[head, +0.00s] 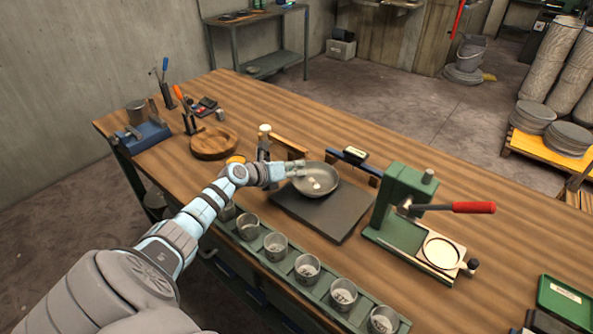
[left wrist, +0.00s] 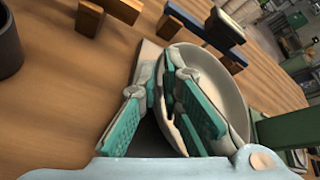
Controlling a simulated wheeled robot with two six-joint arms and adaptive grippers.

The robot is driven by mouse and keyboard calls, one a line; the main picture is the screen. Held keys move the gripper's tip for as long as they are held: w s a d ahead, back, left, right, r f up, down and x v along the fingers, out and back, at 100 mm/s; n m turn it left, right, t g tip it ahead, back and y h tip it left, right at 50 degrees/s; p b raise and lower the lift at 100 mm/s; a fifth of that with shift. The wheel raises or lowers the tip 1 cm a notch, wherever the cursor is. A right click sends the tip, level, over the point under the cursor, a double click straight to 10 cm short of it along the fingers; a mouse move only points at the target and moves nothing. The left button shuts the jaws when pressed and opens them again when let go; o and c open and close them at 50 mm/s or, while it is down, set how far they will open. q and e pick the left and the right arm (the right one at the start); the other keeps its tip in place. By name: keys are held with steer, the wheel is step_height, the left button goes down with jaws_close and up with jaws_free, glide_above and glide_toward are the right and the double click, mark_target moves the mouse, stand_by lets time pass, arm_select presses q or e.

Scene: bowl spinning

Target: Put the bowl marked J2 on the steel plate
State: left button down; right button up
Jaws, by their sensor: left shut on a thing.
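A grey metal bowl (head: 318,182) is over the far part of the dark square steel plate (head: 322,216). A small pale label shows inside the bowl, too small to read. My left gripper (head: 296,171) is shut on the bowl's left rim. In the left wrist view, its teal-padded fingers (left wrist: 182,112) grip the rim of the bowl (left wrist: 235,92), which looks slightly tilted there. I cannot tell whether the bowl's underside touches the plate. My right gripper is out of view.
A green rack of several metal cups (head: 276,246) runs along the near table edge. A green press with a red handle (head: 408,205) stands right of the plate. A round wooden dish (head: 214,143) is at left. Wooden blocks (head: 289,147) stand behind the plate.

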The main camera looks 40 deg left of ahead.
arm_select(q)
steer(key=c, duration=1.8)
jaws_free()
steer(key=shift+w+f, duration=0.1)
steer(key=shift+f, duration=0.05)
steer(key=shift+o, duration=0.2)
steer(key=shift+r, duration=0.2)
steer(key=shift+s+r+p, duration=0.15)
steer(key=shift+s+p, duration=0.15)
steer(key=shift+p, duration=0.05)
steer(key=p+v, duration=0.2)
steer(key=v, duration=0.9)
steer(key=shift+s, duration=0.2)
steer(key=shift+a, duration=0.1)
